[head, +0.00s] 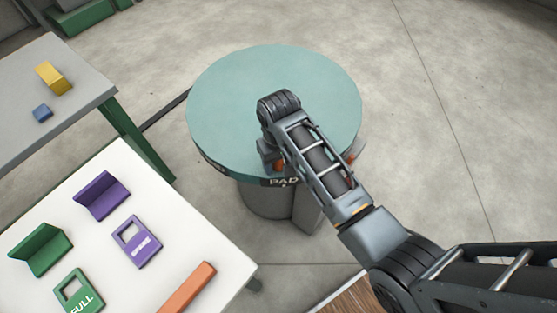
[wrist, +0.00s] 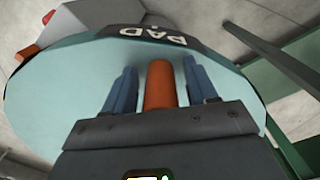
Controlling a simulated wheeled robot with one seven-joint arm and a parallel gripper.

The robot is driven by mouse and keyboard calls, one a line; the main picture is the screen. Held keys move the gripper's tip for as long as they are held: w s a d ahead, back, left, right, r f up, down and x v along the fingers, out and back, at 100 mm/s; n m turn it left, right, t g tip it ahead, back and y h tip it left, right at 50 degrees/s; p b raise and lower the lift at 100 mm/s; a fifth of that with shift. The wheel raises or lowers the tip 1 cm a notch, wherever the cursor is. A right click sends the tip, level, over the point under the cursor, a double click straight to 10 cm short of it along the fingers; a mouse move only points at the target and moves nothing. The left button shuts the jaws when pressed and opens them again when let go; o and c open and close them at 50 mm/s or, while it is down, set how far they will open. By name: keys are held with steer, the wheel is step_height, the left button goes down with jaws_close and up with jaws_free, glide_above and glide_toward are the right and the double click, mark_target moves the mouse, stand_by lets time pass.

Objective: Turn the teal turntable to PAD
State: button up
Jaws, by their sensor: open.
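The teal turntable (head: 230,95) is a round disc on a grey pedestal, with a dark rim. The label PAD (head: 284,182) is on the rim's near side, and it shows upside down in the wrist view (wrist: 165,37). Another rim label farther left is too oblique to read. My gripper (head: 268,156) is low at the near edge of the disc. In the wrist view its open blue-grey fingers (wrist: 160,72) stand on either side of an upright orange peg (wrist: 159,88), with gaps on both sides. The peg's lower part is hidden by my gripper.
A grey block with orange-red parts (head: 357,150) is at the turntable's right edge. A white table (head: 150,220) with purple, green and orange pieces is at lower left. A grey table (head: 60,110) with green legs is at upper left. Floor beyond the turntable is clear.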

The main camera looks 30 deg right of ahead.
jaws_close()
stand_by(0.5)
